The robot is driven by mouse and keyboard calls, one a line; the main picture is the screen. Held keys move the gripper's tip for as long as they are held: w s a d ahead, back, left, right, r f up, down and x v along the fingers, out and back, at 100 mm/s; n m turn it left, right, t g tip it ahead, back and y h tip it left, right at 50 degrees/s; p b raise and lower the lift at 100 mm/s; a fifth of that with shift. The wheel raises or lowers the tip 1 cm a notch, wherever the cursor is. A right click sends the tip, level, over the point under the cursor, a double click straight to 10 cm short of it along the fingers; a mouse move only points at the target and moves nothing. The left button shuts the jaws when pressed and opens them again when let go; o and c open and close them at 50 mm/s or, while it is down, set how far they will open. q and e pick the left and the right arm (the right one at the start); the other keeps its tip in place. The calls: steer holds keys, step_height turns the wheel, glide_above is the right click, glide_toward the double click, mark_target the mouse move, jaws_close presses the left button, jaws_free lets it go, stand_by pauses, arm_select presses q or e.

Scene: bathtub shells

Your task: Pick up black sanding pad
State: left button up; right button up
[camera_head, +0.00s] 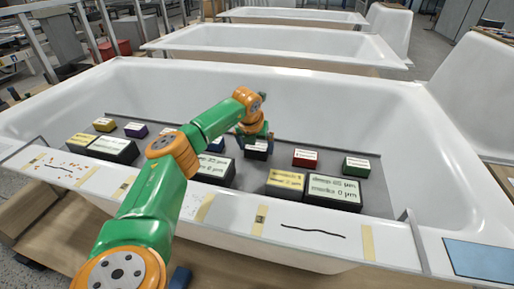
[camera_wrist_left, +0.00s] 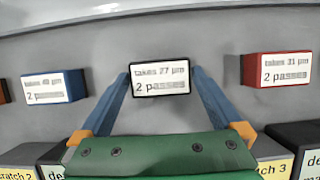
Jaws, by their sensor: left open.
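The black sanding pad (camera_head: 257,151) lies on the grey board inside the front bathtub, in the row of small pads, with a white label on top. In the left wrist view, the black pad (camera_wrist_left: 160,79) shows its label "takes 27 µm, 2 passes". My left gripper (camera_head: 255,137) is low over this pad. In the wrist view, the open fingers of my left gripper (camera_wrist_left: 161,78) stand on either side of the pad. I cannot tell if they touch it. My right gripper is not in view.
A blue pad (camera_wrist_left: 53,87) lies left of the black pad and a red pad (camera_wrist_left: 277,70) lies right. A green pad (camera_head: 356,167) is farther right. Larger black boxes (camera_head: 333,190) stand nearer the tub's front rim (camera_head: 380,245). Other white tubs stand behind.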

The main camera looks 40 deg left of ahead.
mark_target(257, 145)
arm_select(q)
steer(key=c, duration=1.1)
steer(key=shift+r, duration=0.4)
step_height(257, 145, up, 3)
steer(key=shift+s+d, duration=0.1)
steer(key=s+d+r, duration=0.2)
steer(key=s+r, duration=0.1)
steer(key=s, duration=0.1)
steer(key=s+d+r+b, duration=0.1)
steer(key=s+d+r, duration=0.1)
steer(key=s+r, duration=0.1)
steer(key=s+d+r, duration=0.2)
steer(key=s+r, duration=0.1)
steer(key=s, duration=0.2)
steer(key=shift+s+d+r, duration=0.1)
